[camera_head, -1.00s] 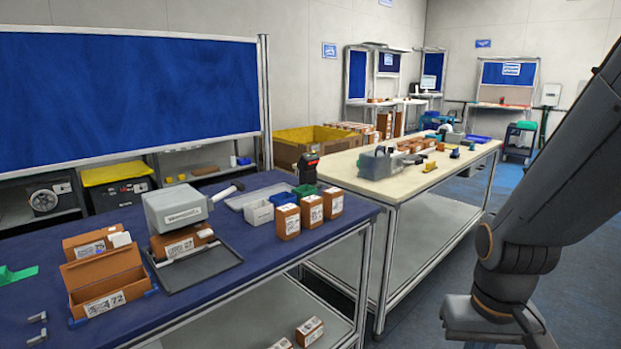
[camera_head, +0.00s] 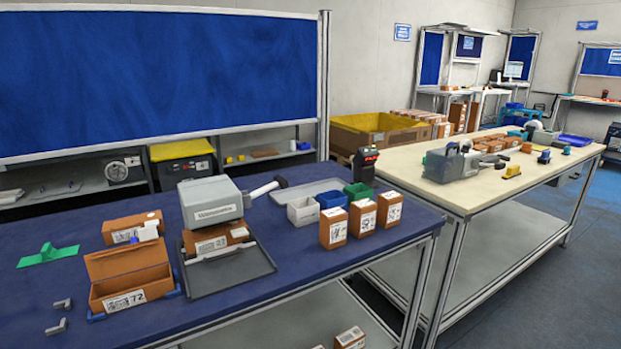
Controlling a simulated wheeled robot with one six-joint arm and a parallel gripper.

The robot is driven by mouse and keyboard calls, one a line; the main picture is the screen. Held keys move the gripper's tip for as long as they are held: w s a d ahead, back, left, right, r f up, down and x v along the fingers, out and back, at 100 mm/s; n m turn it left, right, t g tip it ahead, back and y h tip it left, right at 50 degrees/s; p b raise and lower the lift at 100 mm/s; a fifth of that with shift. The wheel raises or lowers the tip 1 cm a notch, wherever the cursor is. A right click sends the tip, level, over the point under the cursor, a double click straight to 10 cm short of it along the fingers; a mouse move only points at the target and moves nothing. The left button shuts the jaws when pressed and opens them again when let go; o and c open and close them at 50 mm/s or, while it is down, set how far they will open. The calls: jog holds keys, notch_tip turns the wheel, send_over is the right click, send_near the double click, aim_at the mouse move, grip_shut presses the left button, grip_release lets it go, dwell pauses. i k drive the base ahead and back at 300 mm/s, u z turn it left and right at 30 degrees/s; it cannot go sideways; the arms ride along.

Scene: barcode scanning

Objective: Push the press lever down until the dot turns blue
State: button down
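The grey press (camera_head: 212,202) stands on the blue-topped table, with a labelled brown box (camera_head: 216,237) under its head. The press lever (camera_head: 264,189) sticks out from the head's right side, pale with a dark knob, and slants up to the right. I cannot make out a dot or its colour. My gripper and arm are outside this view, so nothing of mine shows at the lever.
An open brown box (camera_head: 130,277) stands left of the dark tray (camera_head: 228,270) in front of the press. Small bins (camera_head: 303,210), labelled boxes (camera_head: 363,217) and a black device with a red top (camera_head: 365,165) stand right. A cream table (camera_head: 475,200) is beyond.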

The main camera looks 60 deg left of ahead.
aim_at(281, 181)
jog(key=i, duration=1.85)
jog(key=u, duration=3.55)
jog(key=k, duration=0.6)
jog(key=u, duration=0.6)
jog(key=i, duration=0.8)
jog(key=u, duration=0.4)
